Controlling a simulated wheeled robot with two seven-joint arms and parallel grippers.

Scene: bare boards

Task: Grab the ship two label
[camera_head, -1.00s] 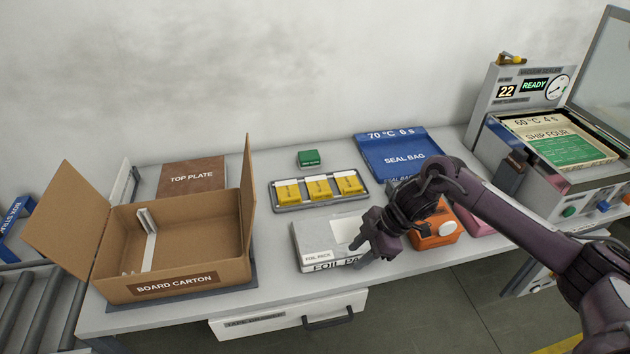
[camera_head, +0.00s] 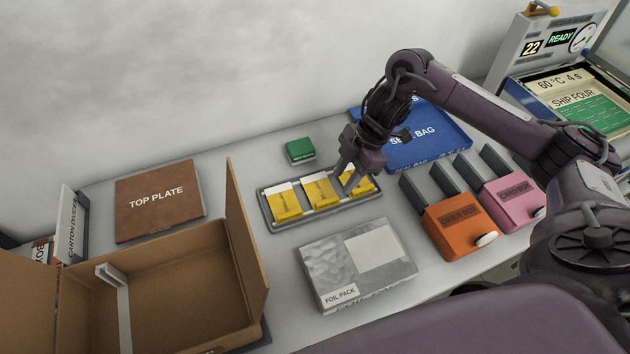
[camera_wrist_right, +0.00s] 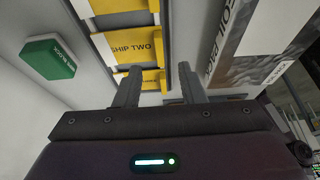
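The ship two label (camera_head: 320,193) is the middle one of three yellow-and-white labels in a grey tray (camera_head: 275,226). Its printed name is readable in the wrist view (camera_wrist_right: 140,48). My right gripper (camera_head: 347,183) is low over the right end of the tray, at the right label (camera_head: 361,181), which it partly hides. In the wrist view the two fingers (camera_wrist_right: 157,82) are apart with nothing seen held between them, and the ship two label lies just beyond their tips. My left gripper is not in view.
A green block (camera_head: 300,150) is behind the tray and a foil pack (camera_head: 325,265) in front. The open board carton (camera_head: 165,290) and top plate (camera_head: 160,198) are left. A blue seal bag tray (camera_head: 440,150), orange box (camera_head: 460,228) and pink box (camera_head: 512,200) are right.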

